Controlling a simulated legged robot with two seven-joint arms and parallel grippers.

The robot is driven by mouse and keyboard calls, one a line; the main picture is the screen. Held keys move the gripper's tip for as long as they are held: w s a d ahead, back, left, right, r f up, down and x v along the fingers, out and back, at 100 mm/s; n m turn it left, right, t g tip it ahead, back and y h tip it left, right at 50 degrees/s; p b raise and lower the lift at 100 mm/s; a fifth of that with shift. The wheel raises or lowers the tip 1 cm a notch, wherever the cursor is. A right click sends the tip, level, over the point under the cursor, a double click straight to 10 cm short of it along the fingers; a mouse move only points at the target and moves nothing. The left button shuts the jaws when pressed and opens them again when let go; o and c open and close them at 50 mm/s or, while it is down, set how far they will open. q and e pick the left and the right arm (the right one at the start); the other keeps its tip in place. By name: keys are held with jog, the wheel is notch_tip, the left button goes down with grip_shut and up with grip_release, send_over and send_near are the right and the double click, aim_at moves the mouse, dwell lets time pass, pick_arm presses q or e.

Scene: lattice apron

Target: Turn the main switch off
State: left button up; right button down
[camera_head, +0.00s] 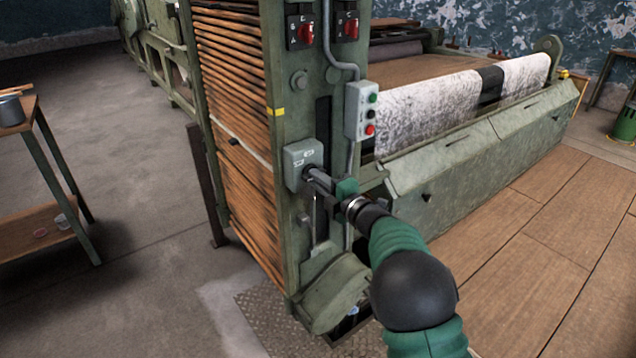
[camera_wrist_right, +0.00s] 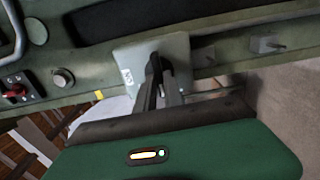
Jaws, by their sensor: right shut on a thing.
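The main switch appears to be the light grey box (camera_head: 297,156) with small white labels, fixed to the green machine post. It also shows in the right wrist view (camera_wrist_right: 128,58). My right gripper (camera_head: 309,172) reaches the front of this box from the lower right. Its dark fingers (camera_wrist_right: 157,84) are closed together on the switch handle at the box front. The fingers hide most of the handle, so I cannot tell its angle. My left gripper is out of view.
Two red rotary switches (camera_head: 305,33) sit higher on the post. A grey button box (camera_head: 361,110) with green and red buttons hangs just above right of my gripper, below a conduit (camera_head: 327,50). A grey lever (camera_head: 313,225) hangs below. A workbench (camera_head: 38,130) stands left.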

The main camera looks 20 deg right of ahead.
jog(key=shift+a+f, duration=0.2)
jog(key=shift+f, duration=0.25)
jog(key=c, duration=1.5)
grip_release()
jog(key=shift+s+r, duration=0.1)
jog(key=shift+o, duration=0.2)
jog(key=shift+r, duration=0.1)
jog(key=shift+d+r, duration=0.1)
jog(key=p+v, duration=0.2)
jog(key=v, duration=1.4)
jog(key=shift+s+p, duration=0.35)
jog(key=shift+p, duration=0.05)
